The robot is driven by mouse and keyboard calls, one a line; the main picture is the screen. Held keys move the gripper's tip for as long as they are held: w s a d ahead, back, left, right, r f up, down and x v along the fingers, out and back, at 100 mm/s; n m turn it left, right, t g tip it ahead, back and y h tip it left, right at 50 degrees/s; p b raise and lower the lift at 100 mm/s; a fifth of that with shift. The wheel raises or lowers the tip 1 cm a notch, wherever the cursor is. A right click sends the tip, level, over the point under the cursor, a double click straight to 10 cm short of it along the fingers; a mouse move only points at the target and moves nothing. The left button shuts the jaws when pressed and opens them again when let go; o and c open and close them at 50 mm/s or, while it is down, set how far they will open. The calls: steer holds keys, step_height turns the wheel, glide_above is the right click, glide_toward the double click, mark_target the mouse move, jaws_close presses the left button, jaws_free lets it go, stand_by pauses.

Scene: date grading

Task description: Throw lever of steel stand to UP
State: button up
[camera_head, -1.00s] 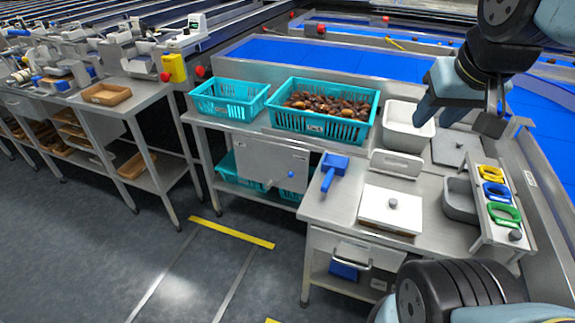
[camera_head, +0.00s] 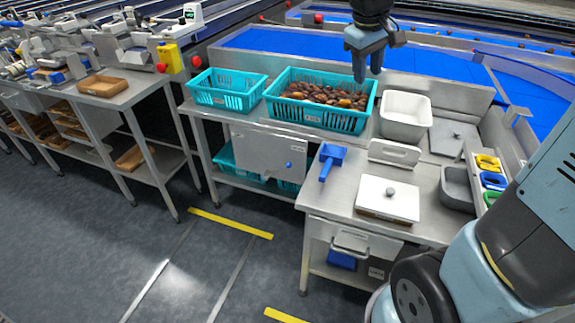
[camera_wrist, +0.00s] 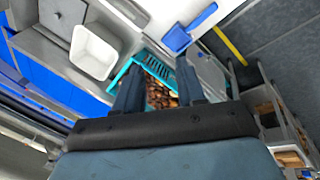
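A steel stand (camera_head: 262,124) holds the teal crates at the middle of the head view. A steel panel (camera_head: 262,152) is on its front, with a small blue knob (camera_head: 288,165) at the lower right that looks like the lever's end. The lever's shaft and its UP marking are too small to make out. My gripper (camera_head: 367,80) points down above the right end of the date-filled crate, well above and behind the panel. Its two fingers are apart and empty, as the wrist view (camera_wrist: 158,72) also shows.
The crate of dates (camera_head: 314,117) and an empty teal crate (camera_head: 221,105) stand on top. A white bin (camera_head: 405,133), blue scoop (camera_head: 331,158) and lidded white box (camera_head: 387,212) are to the right. The floor in front of the panel is clear.

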steer(key=w+a+f+n+h, duration=0.1)
steer(key=w+a+f+n, duration=0.15)
steer(key=w+f, duration=0.2)
steer(key=w+a+f+n+h, duration=0.1)
steer(key=w+a+f, duration=0.25)
steer(key=w, duration=0.25)
steer(key=n+h, duration=0.3)
steer(key=n, duration=0.3)
glide_above(287, 166)
steer(key=s+a, duration=0.2)
steer(key=s, duration=0.3)
step_height(287, 166, down, 20)
steer(key=r, duration=0.1)
steer(key=a+f+n+t+h, duration=0.1)
steer(key=a+f+n, duration=0.5)
steer(key=f, duration=1)
steer(key=w+d+f+m, duration=0.1)
steer(key=w+d+f, duration=0.4)
steer(key=d+f, duration=0.2)
step_height(287, 166, down, 2)
steer(key=shift+f+m, duration=0.1)
steer(key=shift+m, duration=0.25)
steer(key=shift+f, duration=0.1)
jaws_close()
steer(key=shift+s, duration=0.1)
